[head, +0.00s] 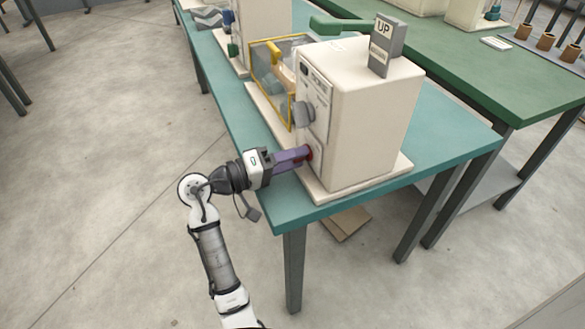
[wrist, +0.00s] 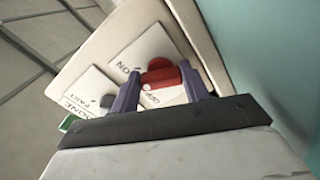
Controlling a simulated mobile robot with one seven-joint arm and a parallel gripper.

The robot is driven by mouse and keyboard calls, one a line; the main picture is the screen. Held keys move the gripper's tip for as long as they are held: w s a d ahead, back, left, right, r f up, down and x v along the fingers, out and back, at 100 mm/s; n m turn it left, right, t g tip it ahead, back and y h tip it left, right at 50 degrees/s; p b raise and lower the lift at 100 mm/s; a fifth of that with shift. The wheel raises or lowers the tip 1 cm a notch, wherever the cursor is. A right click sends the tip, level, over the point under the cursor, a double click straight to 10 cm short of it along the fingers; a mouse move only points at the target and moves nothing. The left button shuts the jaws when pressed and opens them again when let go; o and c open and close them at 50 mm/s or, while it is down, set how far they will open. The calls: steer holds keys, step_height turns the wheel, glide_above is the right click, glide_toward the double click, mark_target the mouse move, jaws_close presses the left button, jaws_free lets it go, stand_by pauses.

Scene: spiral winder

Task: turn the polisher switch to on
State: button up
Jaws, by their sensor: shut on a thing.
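The polisher switch is a red knob (wrist: 165,76) on a white plate marked ON and OFF in the wrist view. A small pale mark shows at its left end, by the OFF lettering; I cannot tell its exact setting. My gripper (wrist: 163,84) is shut on the red switch, with one purple finger on each side. In the head view, my gripper (head: 304,155) reaches the lower front of the cream machine (head: 372,120), and only a bit of the red switch (head: 310,153) shows past the fingers.
A grey knob (head: 303,114) sits above my gripper on the machine's front. The wrist view shows a second plate with a dark knob (wrist: 107,101), left of the switch. A yellow-framed guard (head: 262,72) stands beyond. The teal table (head: 450,135) has free room at right.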

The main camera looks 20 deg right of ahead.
steer(key=shift+f+m+b, duration=0.15)
steer(key=shift+m+b, duration=1.35)
steer(key=shift+b, duration=0.05)
steer(key=o, duration=1)
steer(key=a+b, duration=0.1)
steer(key=a, duration=1.3)
steer(key=shift+s+b, duration=0.2)
steer(key=shift+b, duration=0.15)
